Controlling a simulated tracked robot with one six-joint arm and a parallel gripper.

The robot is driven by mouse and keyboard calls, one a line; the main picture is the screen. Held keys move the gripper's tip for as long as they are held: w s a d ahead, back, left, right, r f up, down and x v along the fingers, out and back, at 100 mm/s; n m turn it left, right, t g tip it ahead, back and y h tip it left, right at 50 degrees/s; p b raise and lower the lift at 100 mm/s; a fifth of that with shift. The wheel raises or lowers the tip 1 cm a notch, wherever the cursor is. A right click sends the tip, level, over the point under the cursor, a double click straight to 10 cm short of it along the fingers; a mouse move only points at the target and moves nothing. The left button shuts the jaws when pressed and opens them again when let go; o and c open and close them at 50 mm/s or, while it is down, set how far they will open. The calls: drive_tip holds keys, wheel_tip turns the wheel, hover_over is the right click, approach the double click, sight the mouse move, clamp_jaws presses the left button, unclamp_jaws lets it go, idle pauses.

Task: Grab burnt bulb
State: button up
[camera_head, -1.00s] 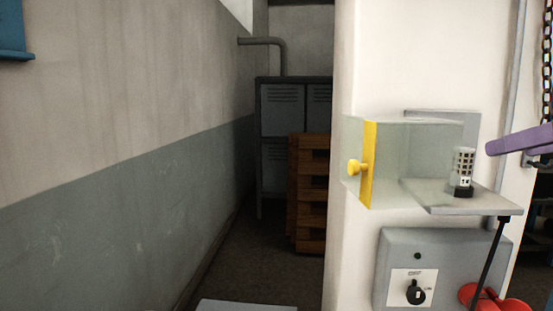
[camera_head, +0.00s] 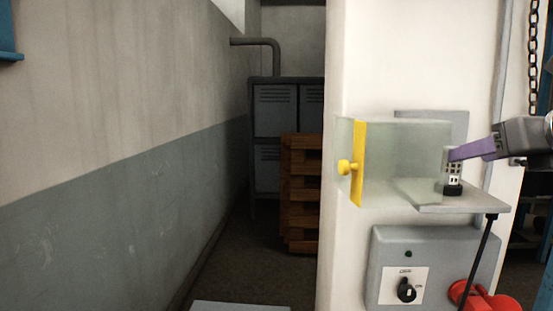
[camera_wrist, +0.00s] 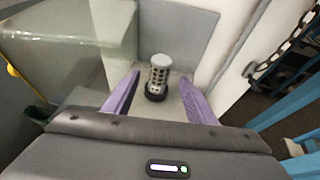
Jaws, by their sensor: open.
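The bulb (camera_head: 452,178) is a small pale cylinder with a dark grid pattern and a black base. It stands upright on a grey shelf (camera_head: 462,208) fixed to the white wall. In the wrist view the bulb (camera_wrist: 159,73) shows between the two purple fingers, with a gap on each side. My gripper (camera_wrist: 160,78) is open and empty. In the head view my gripper (camera_head: 454,154) reaches in from the right, and a finger overlaps the bulb's upper part. I cannot tell how deep the bulb sits between the fingers.
A clear cover (camera_head: 405,160) with a yellow edge and knob (camera_head: 346,167) stands left of the bulb. A grey switch box (camera_head: 432,250) with a black dial and a red part (camera_head: 478,298) is below the shelf. Wooden pallets (camera_head: 301,195) and lockers stand at the back.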

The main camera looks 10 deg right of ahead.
sight(451, 169)
drive_tip(key=shift+x, duration=0.85)
drive_tip(key=shift+w, duration=0.1)
drive_tip(key=shift+x, duration=2.5)
drive_tip(key=shift+c, duration=0.4)
drive_tip(key=c, duration=1.1)
